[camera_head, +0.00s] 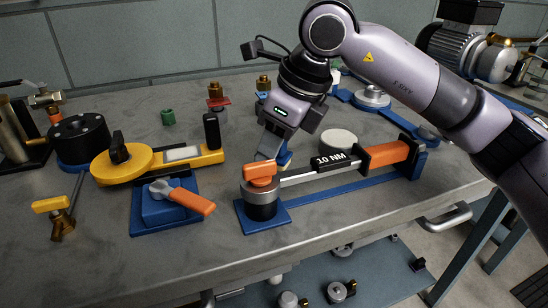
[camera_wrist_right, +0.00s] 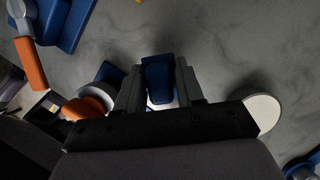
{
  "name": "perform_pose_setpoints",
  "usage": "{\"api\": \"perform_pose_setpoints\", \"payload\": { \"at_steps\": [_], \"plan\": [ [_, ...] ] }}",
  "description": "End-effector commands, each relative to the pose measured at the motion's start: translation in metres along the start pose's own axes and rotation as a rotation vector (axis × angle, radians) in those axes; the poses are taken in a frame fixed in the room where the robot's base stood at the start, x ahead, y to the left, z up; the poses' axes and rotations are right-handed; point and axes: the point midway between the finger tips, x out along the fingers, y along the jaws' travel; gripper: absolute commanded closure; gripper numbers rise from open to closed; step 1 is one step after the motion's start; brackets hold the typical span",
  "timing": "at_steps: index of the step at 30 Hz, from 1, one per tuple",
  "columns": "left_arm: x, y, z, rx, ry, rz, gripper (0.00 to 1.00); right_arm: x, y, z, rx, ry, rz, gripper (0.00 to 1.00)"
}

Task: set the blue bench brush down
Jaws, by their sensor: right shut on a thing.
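The blue bench brush (camera_wrist_right: 158,78) is between the two fingers of my right gripper (camera_wrist_right: 158,88), which is shut on it in the right wrist view. Something white shows just below the blue part. In the head view, a little of the blue brush (camera_head: 285,156) shows by my right gripper (camera_head: 274,148), behind the orange-topped cylinder. The rest of the brush is hidden there. I cannot tell whether it touches the grey bench (camera_head: 330,222). My left gripper is not in view.
Close in front stands the orange-topped cylinder (camera_head: 261,200), with a torque wrench (camera_head: 332,160) labelled 10 NM on a blue cradle to the right. A white disc (camera_head: 339,140) lies behind. A yellow tool (camera_head: 125,165) and blue block (camera_head: 165,205) stand left.

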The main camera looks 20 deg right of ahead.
Motion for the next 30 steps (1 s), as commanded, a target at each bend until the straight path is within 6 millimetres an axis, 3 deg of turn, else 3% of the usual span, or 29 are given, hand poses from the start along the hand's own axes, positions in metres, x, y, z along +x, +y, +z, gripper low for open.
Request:
{"api": "perform_pose_setpoints", "payload": {
  "at_steps": [4,15,16,18,30],
  "plan": [
    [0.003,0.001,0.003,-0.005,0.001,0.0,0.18,0.021,0.0,-0.009,0.001,0.002,0.0,1.0],
    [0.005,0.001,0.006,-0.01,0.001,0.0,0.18,0.026,0.0,-0.01,0.0,0.0,0.0,1.0],
    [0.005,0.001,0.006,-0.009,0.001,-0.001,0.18,0.026,0.0,-0.01,0.0,0.0,0.0,0.59],
    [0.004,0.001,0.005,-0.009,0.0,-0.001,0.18,0.025,0.0,-0.009,0.0,0.001,0.0,0.37],
    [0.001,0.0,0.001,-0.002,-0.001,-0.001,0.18,0.019,0.0,-0.007,0.0,0.0,0.0,0.37]
  ]
}}
